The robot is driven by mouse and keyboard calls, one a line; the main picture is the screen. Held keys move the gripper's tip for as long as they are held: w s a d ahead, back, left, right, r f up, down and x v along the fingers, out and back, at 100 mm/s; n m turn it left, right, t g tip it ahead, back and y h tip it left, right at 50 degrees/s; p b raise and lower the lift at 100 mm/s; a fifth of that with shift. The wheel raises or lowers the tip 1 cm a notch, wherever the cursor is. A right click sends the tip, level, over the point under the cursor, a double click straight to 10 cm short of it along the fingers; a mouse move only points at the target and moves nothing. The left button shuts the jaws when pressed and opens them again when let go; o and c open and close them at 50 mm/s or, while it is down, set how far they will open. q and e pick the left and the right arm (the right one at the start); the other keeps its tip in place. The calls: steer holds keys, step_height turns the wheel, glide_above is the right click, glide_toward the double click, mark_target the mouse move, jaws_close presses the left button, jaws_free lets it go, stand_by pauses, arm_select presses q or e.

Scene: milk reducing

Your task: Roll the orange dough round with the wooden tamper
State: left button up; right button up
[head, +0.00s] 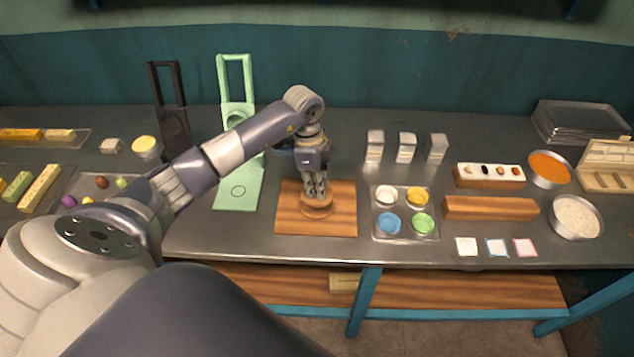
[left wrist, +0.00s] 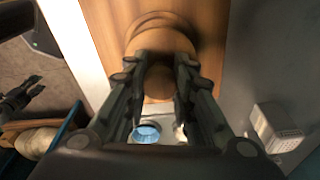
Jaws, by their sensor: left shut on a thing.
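My left gripper (head: 316,190) points down over the wooden board (head: 341,217) and is shut on the wooden tamper (head: 318,209). The tamper is upright, with its round base at the board's middle. In the left wrist view, the fingers (left wrist: 160,72) close around the tamper (left wrist: 158,42), above the board (left wrist: 212,20). I cannot make out orange dough; anything under the tamper is hidden. Dark fingers at the left of the left wrist view seem to be my right gripper (left wrist: 22,96), away from the board; its jaws are too small to read.
A tray of coloured cups (head: 405,238) stands just right of the board. A green stand (head: 238,190) is close on the left. Small white-topped boxes (head: 406,148) stand behind, and bowls (head: 549,168) stand far right. Bare table lies between board and front edge.

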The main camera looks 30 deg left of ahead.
arm_select(q)
steer(key=shift+f, duration=0.1)
steer(key=shift+s+d+p, duration=0.2)
steer(key=shift+p, duration=0.15)
steer(key=shift+d, duration=0.2)
steer(key=shift+d, duration=0.1)
steer(key=shift+w+d, duration=0.2)
steer(key=shift+w, duration=0.35)
steer(key=shift+w+a+p, duration=0.15)
steer(key=shift+a+p, duration=0.2)
steer(key=shift+a, duration=0.35)
